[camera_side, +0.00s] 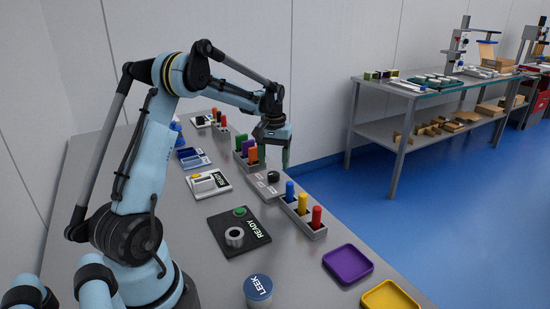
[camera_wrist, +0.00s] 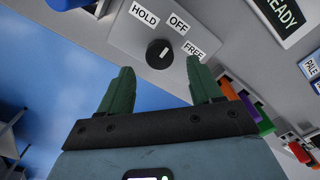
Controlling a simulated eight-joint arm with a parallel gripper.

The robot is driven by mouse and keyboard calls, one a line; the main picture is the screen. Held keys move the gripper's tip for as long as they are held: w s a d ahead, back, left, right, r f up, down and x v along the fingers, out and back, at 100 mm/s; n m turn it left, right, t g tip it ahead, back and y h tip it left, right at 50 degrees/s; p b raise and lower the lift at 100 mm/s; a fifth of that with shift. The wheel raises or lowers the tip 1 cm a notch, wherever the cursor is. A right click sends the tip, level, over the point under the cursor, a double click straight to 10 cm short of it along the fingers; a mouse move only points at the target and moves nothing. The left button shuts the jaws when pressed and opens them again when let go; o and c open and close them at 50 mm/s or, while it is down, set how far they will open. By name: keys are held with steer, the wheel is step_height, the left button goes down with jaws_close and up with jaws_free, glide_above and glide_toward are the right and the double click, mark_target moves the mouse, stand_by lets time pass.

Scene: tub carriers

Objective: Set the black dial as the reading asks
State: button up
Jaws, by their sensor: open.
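The black dial (camera_wrist: 158,54) sits on a grey plate (camera_wrist: 120,35) with white labels HOLD (camera_wrist: 145,14), OFF (camera_wrist: 178,23) and FREE (camera_wrist: 195,45) around it. Its pale mark seems to point up and right, roughly toward OFF. In the side view the dial (camera_side: 273,176) is near the bench's right edge. My gripper (camera_wrist: 160,68) is open and empty, its green fingers apart on either side of the dial in the wrist view. In the side view my gripper (camera_side: 287,160) is above and just beyond the dial, apart from it. A READY sign (camera_wrist: 284,14) shows at top right.
A rack with blue, yellow and red pegs (camera_side: 303,217) stands near the dial plate; another with coloured blocks (camera_side: 247,158) is behind it. A black READY box (camera_side: 225,222), a purple tray (camera_side: 347,265) and a yellow tray (camera_side: 390,297) are nearer the camera.

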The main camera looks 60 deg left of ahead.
mark_target(274, 173)
steer(key=shift+f, duration=2.1)
steer(key=c, duration=1)
steer(key=shift+c, duration=0.2)
steer(key=shift+m, duration=0.4)
steer(key=m, duration=0.9)
steer(key=shift+w, duration=0.1)
